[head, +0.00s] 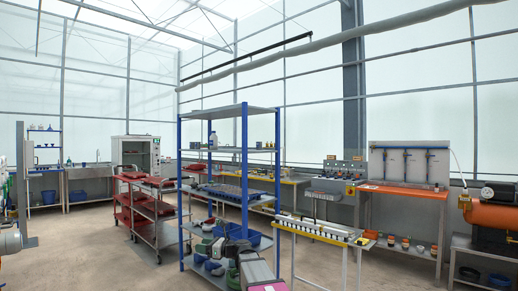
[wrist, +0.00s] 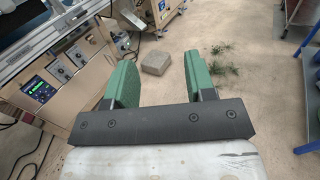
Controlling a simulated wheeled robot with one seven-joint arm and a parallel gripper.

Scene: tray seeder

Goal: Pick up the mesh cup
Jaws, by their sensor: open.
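I cannot make out the mesh cup for certain in either view. My gripper (wrist: 158,78) shows in the wrist view with its two green fingers wide apart. In the head view, part of my arm shows low in the middle, in front of the blue-posted shelf rack (head: 244,160). Several small items stand on the racks and tables there, too small to tell apart.
In the wrist view, a machine with a control panel (wrist: 38,88) stands left. A grey block (wrist: 155,62) and green plant scraps (wrist: 222,70) lie on the floor. In the head view, red trolleys (head: 137,178) stand left and an orange-topped table (head: 402,190) right.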

